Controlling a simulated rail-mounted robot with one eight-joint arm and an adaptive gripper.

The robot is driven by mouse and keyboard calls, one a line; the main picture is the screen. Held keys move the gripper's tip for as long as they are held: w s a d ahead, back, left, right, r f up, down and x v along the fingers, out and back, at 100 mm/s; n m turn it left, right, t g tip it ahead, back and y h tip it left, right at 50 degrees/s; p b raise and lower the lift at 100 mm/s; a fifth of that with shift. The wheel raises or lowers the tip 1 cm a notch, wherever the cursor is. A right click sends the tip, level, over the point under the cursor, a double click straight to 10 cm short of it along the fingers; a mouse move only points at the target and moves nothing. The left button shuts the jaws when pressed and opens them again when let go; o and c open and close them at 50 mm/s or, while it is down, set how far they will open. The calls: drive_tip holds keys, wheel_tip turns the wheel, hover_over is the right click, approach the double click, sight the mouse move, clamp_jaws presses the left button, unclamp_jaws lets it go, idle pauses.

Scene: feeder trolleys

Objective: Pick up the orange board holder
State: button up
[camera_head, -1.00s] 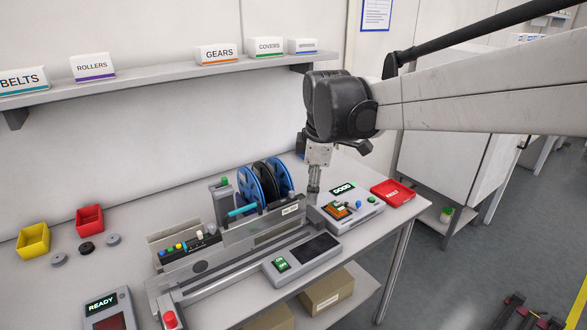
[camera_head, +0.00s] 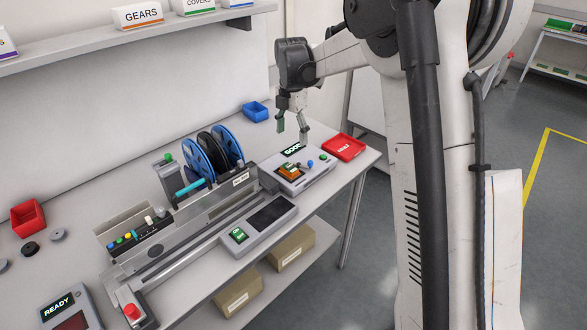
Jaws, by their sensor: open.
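The orange board holder (camera_head: 289,171) sits on the grey test station (camera_head: 312,177) at the right part of the bench, in front of a display reading GOOD. A small dark green item shows on the holder, too small to make out. My gripper (camera_head: 292,134) is open, with its fingers spread, above and just behind the station. It is apart from the holder, and nothing shows between its fingers.
A red tray (camera_head: 343,147) stands right of the station and a blue bin (camera_head: 256,111) behind it. Blue and black reels (camera_head: 212,153) stand left on the feeder. A control box (camera_head: 258,222) lies in front. Cardboard boxes (camera_head: 291,248) sit below.

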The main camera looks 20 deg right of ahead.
sight(290, 164)
wheel_tip(290, 164, down, 7)
drive_tip(key=shift+f, duration=0.15)
drive_tip(key=shift+a+f+p, duration=0.15)
drive_tip(key=shift+f+p, duration=0.05)
drive_tip(key=shift+f, duration=1.15)
drive_tip(key=shift+a+f+p, duration=0.15)
drive_tip(key=shift+f+p, duration=0.05)
drive_tip(key=shift+f, duration=1.1)
drive_tip(key=c, duration=1.3)
drive_tip(key=shift+r, duration=0.1)
